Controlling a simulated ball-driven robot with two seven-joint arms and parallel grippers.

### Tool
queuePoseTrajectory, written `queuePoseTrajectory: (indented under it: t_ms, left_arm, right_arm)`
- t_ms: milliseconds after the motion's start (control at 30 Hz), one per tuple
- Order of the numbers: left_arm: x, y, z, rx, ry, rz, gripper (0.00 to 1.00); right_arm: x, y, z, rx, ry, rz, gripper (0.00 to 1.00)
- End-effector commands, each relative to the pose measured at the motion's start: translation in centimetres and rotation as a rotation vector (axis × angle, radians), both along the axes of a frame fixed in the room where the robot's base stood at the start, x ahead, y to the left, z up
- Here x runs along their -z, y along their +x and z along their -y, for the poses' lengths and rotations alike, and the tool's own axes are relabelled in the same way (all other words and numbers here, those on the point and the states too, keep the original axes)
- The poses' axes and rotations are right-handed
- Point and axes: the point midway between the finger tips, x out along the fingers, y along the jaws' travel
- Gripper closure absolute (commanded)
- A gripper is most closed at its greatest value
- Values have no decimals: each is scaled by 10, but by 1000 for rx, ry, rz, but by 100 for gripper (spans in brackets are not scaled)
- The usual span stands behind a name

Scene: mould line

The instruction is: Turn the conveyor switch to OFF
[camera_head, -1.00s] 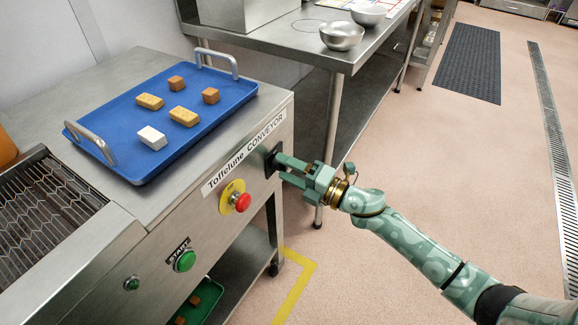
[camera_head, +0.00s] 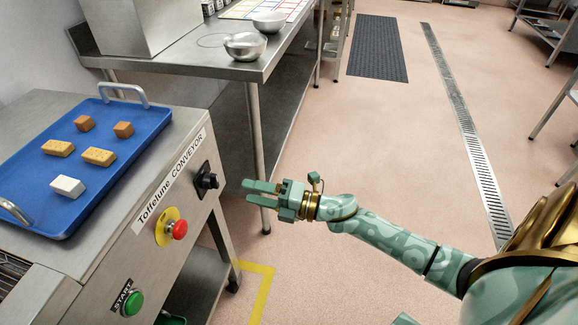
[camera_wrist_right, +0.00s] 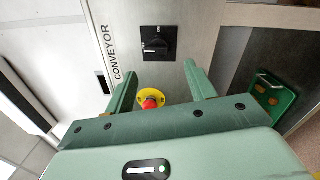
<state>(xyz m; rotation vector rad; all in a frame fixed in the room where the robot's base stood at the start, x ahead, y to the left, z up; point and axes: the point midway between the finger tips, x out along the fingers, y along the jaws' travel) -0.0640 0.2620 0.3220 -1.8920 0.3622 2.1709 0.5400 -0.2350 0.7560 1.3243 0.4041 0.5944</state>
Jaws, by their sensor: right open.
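The conveyor switch (camera_head: 205,181) is a black rotary knob on a square black plate at the right end of the machine's front panel. In the right wrist view the switch (camera_wrist_right: 158,43) shows its bar lying across the picture, square to the label's line of text, with a white mark. Its position lettering is too small to read. My right gripper (camera_head: 248,191) is open and empty, just right of the switch and apart from it. In the wrist view its fingers (camera_wrist_right: 160,66) are spread, with the switch beyond their tips. My left gripper is out of view.
A red emergency button (camera_head: 179,229) on yellow and a green START button (camera_head: 132,302) sit lower left on the panel. A blue tray (camera_head: 45,213) with several blocks lies on top. A steel table (camera_head: 210,62) with bowls stands behind.

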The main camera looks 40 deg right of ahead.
Motion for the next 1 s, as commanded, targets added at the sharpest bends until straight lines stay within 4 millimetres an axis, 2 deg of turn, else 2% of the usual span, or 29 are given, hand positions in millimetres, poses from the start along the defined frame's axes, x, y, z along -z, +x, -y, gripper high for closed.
queuePoseTrajectory:
  t_ms: [100,200,367,1000]
  left_arm:
    - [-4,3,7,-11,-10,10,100]
    - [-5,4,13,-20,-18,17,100]
    - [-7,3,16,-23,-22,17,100]
    - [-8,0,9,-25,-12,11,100]
  right_arm:
    - [1,-25,19,2,-1,-3,45]
    - [2,-41,31,0,0,-3,45]
    - [5,-55,43,0,0,-2,45]
    - [6,-59,46,0,4,-4,45]
